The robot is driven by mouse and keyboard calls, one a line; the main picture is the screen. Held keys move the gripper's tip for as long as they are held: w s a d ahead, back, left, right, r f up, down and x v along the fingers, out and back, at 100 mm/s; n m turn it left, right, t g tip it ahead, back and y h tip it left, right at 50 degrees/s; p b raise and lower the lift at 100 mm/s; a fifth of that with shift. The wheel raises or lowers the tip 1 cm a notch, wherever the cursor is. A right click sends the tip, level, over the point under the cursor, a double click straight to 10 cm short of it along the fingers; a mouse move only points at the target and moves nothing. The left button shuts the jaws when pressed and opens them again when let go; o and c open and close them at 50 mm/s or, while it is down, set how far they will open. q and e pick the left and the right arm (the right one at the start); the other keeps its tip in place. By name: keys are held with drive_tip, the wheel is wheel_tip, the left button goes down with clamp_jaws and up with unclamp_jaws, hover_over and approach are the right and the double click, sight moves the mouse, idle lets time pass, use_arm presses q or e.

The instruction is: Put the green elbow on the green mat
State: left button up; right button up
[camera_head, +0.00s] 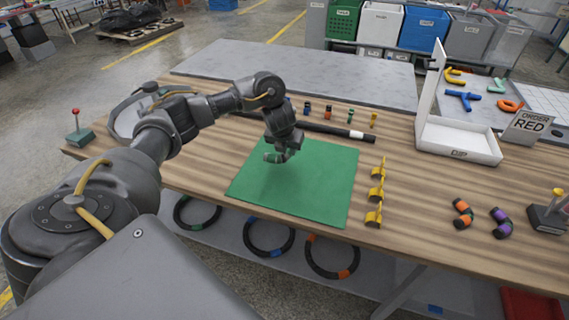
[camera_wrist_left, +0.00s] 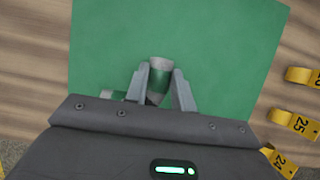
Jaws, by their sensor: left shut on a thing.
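The green mat (camera_head: 318,192) lies flat on the wooden table, and it fills much of the left wrist view (camera_wrist_left: 225,50). My left gripper (camera_head: 280,155) is over the mat's far left part. In the left wrist view its two fingers (camera_wrist_left: 160,88) are shut on the green elbow (camera_wrist_left: 160,70), a short bent pipe with grey and green parts. The elbow's other end (camera_wrist_left: 112,95) sticks out left of the fingers. Whether the elbow touches the mat or hangs just above it, I cannot tell. My right gripper is not in view.
Yellow numbered holders (camera_head: 376,190) stand along the mat's right side. A black hose (camera_head: 325,129) lies behind the mat. A white tray (camera_head: 458,140) and orange-banded (camera_head: 462,213) and purple-banded (camera_head: 501,222) pieces are at right. Hoses (camera_head: 268,238) hang at the table's front.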

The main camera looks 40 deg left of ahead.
sight(284, 165)
use_arm(q)
drive_tip(key=shift+a+f, duration=0.35)
drive_tip(key=shift+f, duration=0.25)
drive_tip(key=shift+w+a, duration=0.1)
drive_tip(key=shift+a, duration=0.15)
drive_tip(key=shift+f+b, duration=0.2)
drive_tip(key=shift+b, duration=0.15)
drive_tip(key=shift+a+f+b, duration=0.2)
drive_tip(key=shift+f+b, duration=0.4)
drive_tip(key=shift+f, duration=1.1)
drive_tip(key=shift+r, duration=0.1)
drive_tip(key=o, duration=1)
